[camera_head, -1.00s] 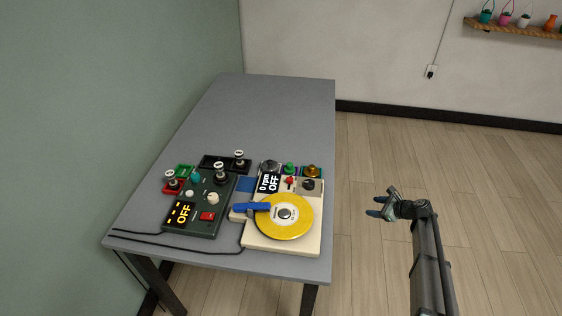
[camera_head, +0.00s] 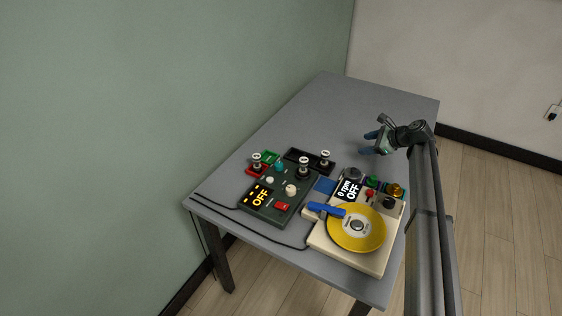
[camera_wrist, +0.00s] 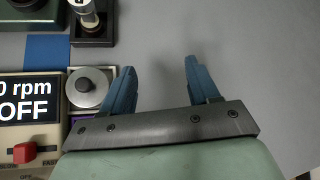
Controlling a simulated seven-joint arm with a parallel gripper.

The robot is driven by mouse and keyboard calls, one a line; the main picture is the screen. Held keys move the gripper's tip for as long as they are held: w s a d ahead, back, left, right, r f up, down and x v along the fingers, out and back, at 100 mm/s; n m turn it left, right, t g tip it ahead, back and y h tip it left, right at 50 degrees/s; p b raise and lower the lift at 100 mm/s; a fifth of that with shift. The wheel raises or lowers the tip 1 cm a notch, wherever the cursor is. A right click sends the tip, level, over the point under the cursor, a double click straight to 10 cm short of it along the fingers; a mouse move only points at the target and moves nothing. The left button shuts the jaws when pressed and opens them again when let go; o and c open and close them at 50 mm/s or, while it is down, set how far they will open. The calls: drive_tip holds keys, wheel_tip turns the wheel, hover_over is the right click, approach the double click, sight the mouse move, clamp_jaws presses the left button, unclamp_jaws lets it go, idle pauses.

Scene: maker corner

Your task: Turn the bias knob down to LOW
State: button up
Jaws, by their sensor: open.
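A dark green box (camera_head: 255,211) with an amber OFF display (camera_head: 258,196) sits on the table. On it are a cream knob (camera_head: 291,190), a small white knob (camera_head: 270,180), a teal knob (camera_head: 280,166) and a red switch (camera_head: 281,206). The labels are too small to read, so I cannot tell which is the bias knob. My gripper (camera_head: 369,143) is above the table, to the right of and behind the box, apart from it. In the wrist view my gripper (camera_wrist: 160,70) has its blue fingers apart with only bare table between them.
Right of the box is a cream machine (camera_head: 323,241) with a yellow disc (camera_head: 343,233), a blue arm and a display reading 0 rpm OFF. A silver knob (camera_wrist: 88,86) is near my left finger. The table's back (camera_head: 350,100) is clear.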

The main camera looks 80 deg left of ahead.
drive_tip(key=s+a+r+n+h, duration=0.1)
drive_tip(key=s+n+h, duration=0.15)
drive_tip(key=s, duration=0.35)
drive_tip(key=s+a+r+n+t+h, duration=0.1)
drive_tip(key=s+a+r+n, duration=0.15)
drive_tip(key=s, duration=0.45)
drive_tip(key=s+n+h, duration=0.2)
drive_tip(key=s+n, duration=0.1)
drive_tip(key=s, duration=0.3)
drive_tip(key=n+t+h, duration=0.3)
drive_tip(key=n+t, duration=0.1)
approach(279, 164)
drive_tip(key=shift+y, duration=0.25)
wheel_tip(279, 164, down, 9)
drive_tip(key=shift+w+r, duration=0.1)
drive_tip(key=shift+r, duration=0.1)
drive_tip(key=shift+c, duration=0.3)
drive_tip(key=c, duration=1)
